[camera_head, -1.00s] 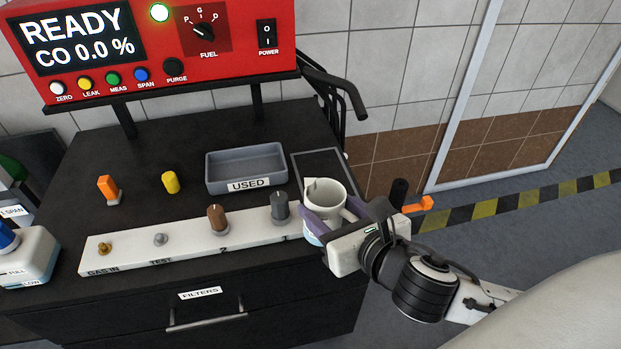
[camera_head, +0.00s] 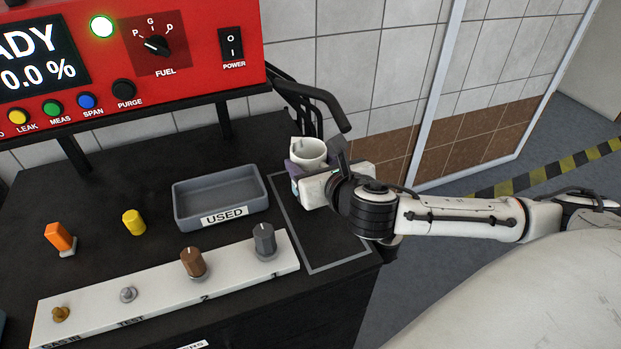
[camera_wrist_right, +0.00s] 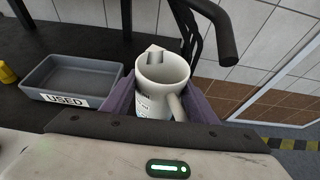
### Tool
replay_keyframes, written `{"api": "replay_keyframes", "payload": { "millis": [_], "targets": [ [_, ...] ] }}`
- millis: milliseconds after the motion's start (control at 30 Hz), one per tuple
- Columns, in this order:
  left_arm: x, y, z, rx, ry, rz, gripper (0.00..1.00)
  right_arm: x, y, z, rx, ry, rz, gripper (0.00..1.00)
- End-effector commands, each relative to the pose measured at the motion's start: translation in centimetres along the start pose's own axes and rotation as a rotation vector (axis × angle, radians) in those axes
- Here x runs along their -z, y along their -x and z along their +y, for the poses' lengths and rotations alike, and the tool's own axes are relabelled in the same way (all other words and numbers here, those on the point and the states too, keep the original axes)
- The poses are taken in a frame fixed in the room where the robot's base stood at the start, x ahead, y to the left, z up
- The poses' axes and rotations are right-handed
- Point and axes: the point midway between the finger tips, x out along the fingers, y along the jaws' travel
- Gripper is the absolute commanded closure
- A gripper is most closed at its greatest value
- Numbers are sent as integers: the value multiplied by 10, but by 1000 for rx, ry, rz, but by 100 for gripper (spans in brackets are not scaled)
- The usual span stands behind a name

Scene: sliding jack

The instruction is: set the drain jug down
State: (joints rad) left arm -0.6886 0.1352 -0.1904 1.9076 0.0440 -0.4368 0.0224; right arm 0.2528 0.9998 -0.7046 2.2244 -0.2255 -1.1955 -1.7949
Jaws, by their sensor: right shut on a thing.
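The drain jug (camera_head: 309,151) is a white cup-like jug with a spout and a handle. It is upright between the fingers of my right gripper (camera_head: 297,170), which is shut on it. In the right wrist view the jug (camera_wrist_right: 161,75) sits between the purple fingers, its handle towards the lower right; it looks empty inside. The jug is over the back part of a grey-outlined rectangle (camera_head: 329,268) at the right of the black bench top. The gripper hides its base, so I cannot tell whether it touches the bench. My left gripper is not in view.
The grey USED tray (camera_head: 221,197) stands just left of the outline. A white strip with knobs (camera_head: 165,290) lies in front. Black hoses (camera_head: 310,95) hang behind the jug from the red analyser (camera_head: 150,50). The front of the outlined area is clear.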

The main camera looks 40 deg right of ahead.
Motion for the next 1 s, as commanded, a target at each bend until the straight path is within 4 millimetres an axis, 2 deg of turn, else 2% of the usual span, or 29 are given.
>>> {"api": "replay_keyframes", "payload": {
  "millis": [233, 600, 633, 700, 733, 1000],
  "targets": [
    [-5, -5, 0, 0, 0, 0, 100, 31, -12, 0, -1, 0, 2, 74],
    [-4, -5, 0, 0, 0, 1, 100, 34, -14, 0, -1, 0, -1, 74],
    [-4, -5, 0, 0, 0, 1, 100, 35, -14, 0, -1, 0, 1, 43],
    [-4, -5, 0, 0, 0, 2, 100, 35, -14, 0, -1, 0, 1, 32],
    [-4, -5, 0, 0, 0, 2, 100, 35, -14, 0, -1, 0, 1, 28],
    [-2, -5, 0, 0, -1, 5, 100, 34, -14, 0, -1, 0, 1, 28]
  ]
}}
